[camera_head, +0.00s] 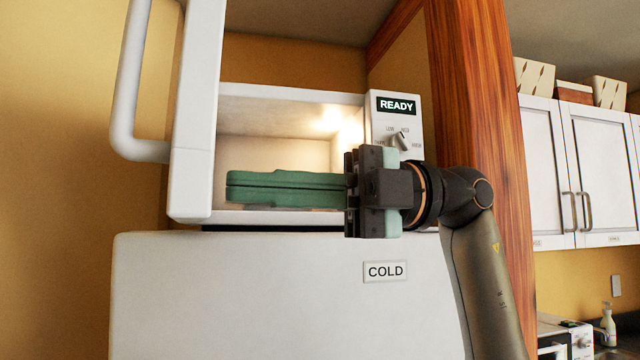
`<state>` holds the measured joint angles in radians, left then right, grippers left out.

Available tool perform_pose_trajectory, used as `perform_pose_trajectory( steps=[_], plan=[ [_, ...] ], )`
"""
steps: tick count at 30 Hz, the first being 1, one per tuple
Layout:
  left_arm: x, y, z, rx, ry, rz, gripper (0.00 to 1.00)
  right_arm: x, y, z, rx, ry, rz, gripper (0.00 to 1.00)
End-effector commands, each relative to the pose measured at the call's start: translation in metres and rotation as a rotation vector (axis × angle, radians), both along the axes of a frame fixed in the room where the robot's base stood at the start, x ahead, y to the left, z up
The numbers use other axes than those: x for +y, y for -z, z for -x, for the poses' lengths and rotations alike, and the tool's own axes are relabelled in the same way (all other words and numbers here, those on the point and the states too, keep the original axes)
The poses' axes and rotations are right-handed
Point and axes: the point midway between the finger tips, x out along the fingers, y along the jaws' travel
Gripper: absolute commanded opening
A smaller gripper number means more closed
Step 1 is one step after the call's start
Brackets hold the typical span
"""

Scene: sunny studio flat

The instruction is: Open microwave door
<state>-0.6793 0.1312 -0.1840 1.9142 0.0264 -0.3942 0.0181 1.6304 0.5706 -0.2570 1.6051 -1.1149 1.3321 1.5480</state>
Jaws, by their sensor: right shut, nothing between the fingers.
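The white microwave (290,90) stands on top of a white fridge-like unit with a "COLD" label. Its door (195,115) is swung open toward the left, with the handle (124,90) on the door's far left side. My right gripper (352,192) is shut and empty, in front of the right part of the opening, below the control panel (397,118) that reads "READY". My left gripper is not in view.
The white unit (250,290) fills the space below the microwave. A wooden post (480,100) stands right of my right arm. White wall cabinets (585,165) and a soap bottle (608,325) are farther right. Free room shows left of the door.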

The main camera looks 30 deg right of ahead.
Motion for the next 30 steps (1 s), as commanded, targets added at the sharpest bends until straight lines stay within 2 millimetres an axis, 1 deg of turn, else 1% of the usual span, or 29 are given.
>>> perform_pose_trajectory(
  steps=[1,5,16,19,23,27,30],
  plan=[
    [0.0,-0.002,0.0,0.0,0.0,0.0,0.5,0.006,0.0,-0.001,0.0,-0.001,0.001,0.0],
    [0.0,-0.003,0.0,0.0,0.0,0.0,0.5,0.014,0.0,-0.002,0.0,-0.001,0.0,0.0],
    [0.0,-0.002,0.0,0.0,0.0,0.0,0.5,0.016,0.0,-0.002,0.0,0.001,0.0,0.0],
    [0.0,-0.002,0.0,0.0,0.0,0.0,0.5,0.022,0.0,-0.002,0.0,0.017,0.004,0.0],
    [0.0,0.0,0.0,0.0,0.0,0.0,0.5,0.043,0.001,-0.003,0.0,0.08,0.009,0.0],
    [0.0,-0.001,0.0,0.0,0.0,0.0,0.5,0.075,0.0,-0.005,-0.003,0.135,0.003,0.0],
    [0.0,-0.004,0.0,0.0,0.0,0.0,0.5,0.096,-0.001,-0.008,0.001,0.137,0.001,0.0]
  ],
)
